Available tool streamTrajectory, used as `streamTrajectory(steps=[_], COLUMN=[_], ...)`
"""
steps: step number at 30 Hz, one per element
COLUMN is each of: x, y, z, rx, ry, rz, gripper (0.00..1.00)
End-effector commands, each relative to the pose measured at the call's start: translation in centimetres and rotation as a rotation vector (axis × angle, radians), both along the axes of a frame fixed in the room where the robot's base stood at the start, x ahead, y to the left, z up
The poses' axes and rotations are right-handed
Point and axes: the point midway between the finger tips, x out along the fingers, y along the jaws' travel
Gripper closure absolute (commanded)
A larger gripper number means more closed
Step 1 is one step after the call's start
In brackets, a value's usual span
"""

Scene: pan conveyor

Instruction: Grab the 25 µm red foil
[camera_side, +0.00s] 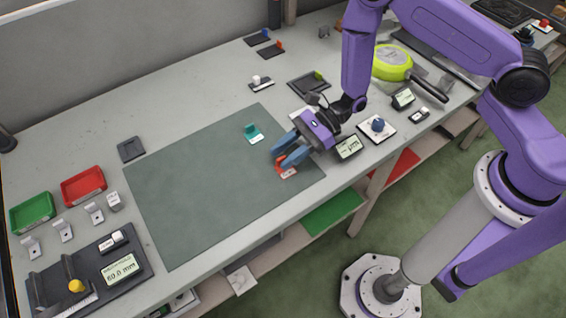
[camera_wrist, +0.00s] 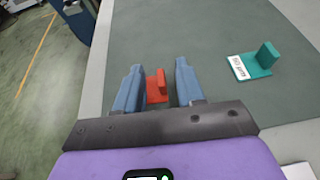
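The red foil (camera_side: 283,169) is a small red piece with an upright tab and a white label, lying on the dark green mat (camera_side: 205,190) near its right edge. In the wrist view the red foil (camera_wrist: 157,88) shows between the two blue fingers. My gripper (camera_side: 283,155) is open above and beside it; its fingers (camera_wrist: 156,85) stand apart on either side of the red tab, and I cannot tell whether they touch it. A teal foil of the same shape (camera_side: 251,132) lies farther back on the mat, and to the right in the wrist view (camera_wrist: 257,62).
A red tray (camera_side: 83,186) and a green tray (camera_side: 33,212) are at the left. Much of the mat is bare.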

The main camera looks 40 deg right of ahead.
Motion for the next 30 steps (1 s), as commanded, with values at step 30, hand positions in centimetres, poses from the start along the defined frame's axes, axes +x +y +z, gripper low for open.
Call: streamTrajectory(steps=[30], x=[0.07], y=[0.88], z=[-0.08], rx=[0.000], ry=[0.001], rz=[-0.001], gripper=[1.00])
